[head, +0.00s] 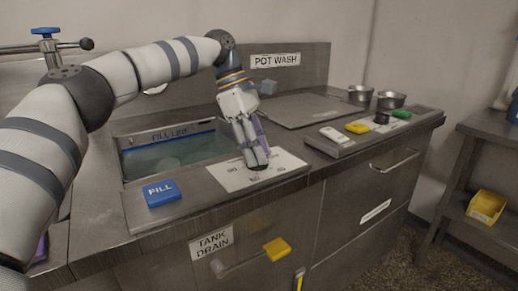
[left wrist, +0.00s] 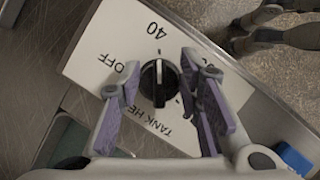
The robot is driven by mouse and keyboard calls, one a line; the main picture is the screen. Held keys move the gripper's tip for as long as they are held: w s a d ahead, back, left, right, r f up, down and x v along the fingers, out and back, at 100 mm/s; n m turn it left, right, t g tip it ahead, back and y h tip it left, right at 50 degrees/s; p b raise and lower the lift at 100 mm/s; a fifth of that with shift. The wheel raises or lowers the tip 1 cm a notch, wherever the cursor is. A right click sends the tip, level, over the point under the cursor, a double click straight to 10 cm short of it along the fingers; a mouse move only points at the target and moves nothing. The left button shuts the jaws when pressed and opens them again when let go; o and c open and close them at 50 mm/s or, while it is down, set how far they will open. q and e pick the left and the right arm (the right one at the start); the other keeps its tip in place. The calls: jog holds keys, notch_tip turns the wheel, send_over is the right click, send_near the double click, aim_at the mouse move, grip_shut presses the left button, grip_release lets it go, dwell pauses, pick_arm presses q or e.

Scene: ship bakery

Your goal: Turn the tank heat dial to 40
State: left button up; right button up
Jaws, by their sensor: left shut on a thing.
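The tank heat dial (left wrist: 158,84) is a black knob on a white label plate with OFF, 40 and another number partly hidden by a finger. Its white pointer line points up in the left wrist view, toward the 40. The label plate (head: 229,178) lies on the counter beside the water tank. My left gripper (head: 257,165) points down over the plate; in the left wrist view its purple-padded fingers (left wrist: 163,95) stand on both sides of the dial, shut on it. The dial is hidden behind the gripper in the head view.
A blue FILL button (head: 161,193) sits left of the plate, and the water tank (head: 168,152) lies behind it. A yellow drain handle (head: 277,249) sticks out below the counter's front edge.

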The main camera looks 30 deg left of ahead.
pick_arm(q)
jog(key=shift+f, duration=0.1)
jog(key=o, duration=1.2)
jog(key=v, duration=0.7)
jog(key=shift+a+r, duration=0.1)
jog(key=shift+r, duration=0.15)
jog(key=shift+f, duration=0.1)
